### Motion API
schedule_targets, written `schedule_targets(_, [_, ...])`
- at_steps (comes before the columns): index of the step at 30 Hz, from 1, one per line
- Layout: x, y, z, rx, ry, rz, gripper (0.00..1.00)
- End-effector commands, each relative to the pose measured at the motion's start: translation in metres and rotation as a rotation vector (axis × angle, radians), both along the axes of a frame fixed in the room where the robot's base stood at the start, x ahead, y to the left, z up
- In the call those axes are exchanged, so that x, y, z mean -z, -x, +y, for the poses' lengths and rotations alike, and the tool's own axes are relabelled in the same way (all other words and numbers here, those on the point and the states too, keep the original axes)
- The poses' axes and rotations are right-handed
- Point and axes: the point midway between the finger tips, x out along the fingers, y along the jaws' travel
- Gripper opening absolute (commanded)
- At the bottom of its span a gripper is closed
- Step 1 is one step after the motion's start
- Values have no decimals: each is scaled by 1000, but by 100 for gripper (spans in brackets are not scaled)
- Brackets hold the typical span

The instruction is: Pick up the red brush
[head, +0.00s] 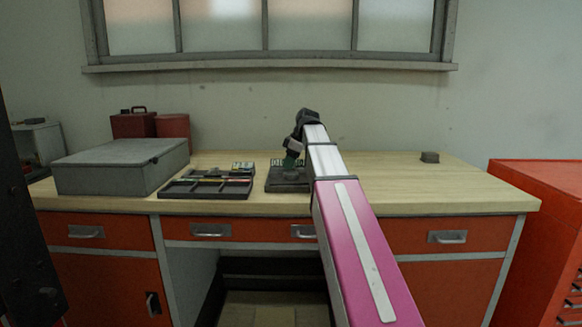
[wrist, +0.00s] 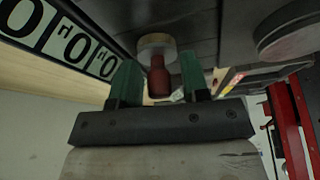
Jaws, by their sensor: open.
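In the wrist view a red handle (wrist: 158,80) with a pale round end (wrist: 156,44), seemingly the red brush, shows between the two green fingers of my gripper (wrist: 160,72). The fingers are apart, with a gap showing on each side of the red part. I cannot tell how far beyond the fingertips it lies. I cannot make out the brush in the head view.
The bench top right of my arm is mostly clear. A red cabinet (head: 545,195) stands at the right.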

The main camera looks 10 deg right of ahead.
Motion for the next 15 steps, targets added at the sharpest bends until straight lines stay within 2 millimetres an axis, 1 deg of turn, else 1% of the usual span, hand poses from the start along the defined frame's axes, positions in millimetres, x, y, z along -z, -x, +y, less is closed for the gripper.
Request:
schedule_targets(2, [4, 0, 1, 0, 0, 0, 42])
schedule_targets(7, [4, 0, 1, 1, 0, 0, 42])
schedule_targets(8, [3, 0, 1, 1, 0, 0, 36])
schedule_targets(9, [3, -1, 1, 1, 0, 0, 23])
schedule_targets(10, [3, -1, 1, 1, 0, 0, 13])
schedule_targets(15, [3, -1, 1, 1, 0, 0, 12])
